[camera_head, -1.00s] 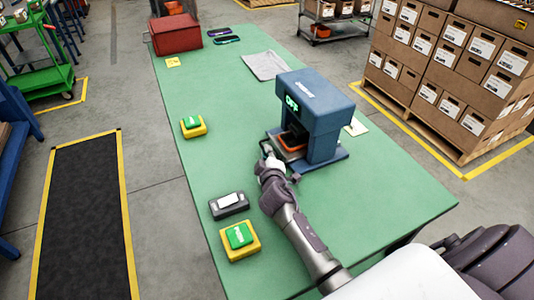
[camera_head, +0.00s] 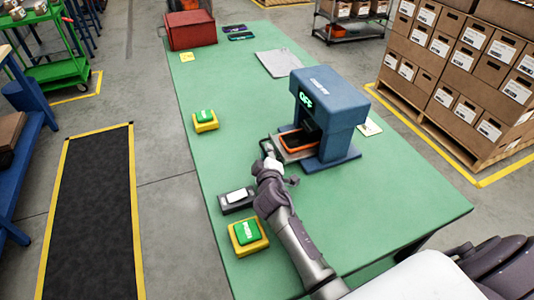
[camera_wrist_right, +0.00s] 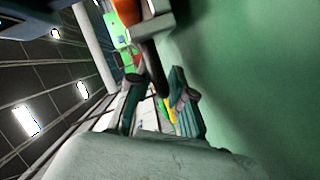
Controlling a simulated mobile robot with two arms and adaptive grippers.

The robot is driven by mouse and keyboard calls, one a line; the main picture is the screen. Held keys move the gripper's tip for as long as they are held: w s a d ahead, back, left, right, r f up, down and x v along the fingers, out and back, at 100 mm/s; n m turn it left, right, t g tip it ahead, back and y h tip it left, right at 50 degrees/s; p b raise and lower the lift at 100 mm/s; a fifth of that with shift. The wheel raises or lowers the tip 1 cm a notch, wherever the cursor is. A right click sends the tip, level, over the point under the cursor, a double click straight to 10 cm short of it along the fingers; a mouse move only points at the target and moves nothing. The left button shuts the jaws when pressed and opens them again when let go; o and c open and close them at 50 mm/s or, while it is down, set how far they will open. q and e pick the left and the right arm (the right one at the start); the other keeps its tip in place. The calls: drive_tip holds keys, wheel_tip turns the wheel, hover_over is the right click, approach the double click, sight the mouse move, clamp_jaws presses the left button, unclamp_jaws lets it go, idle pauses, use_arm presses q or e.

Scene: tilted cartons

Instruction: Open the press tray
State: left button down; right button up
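The blue press (camera_head: 335,105) stands on the green table, with a green "OFF" on its front. Its tray (camera_head: 293,155) sticks out partway at the front left, with an orange-rimmed dark piece (camera_head: 299,141) on it, partly under the press head. My right gripper (camera_head: 268,153) is at the outer end of the tray and looks shut on its handle. In the right wrist view, the dark handle bar (camera_wrist_right: 157,65) runs down between the fingers (camera_wrist_right: 158,100). The exact contact is small and blurred. My left gripper is out of view.
A yellow-based green button (camera_head: 248,235) and a dark box (camera_head: 237,201) lie near my right forearm. Another green button (camera_head: 205,120) sits farther back. A red box (camera_head: 191,30) and grey sheet (camera_head: 278,63) are at the far end.

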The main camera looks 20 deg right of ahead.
drive_tip(key=v, duration=1.2)
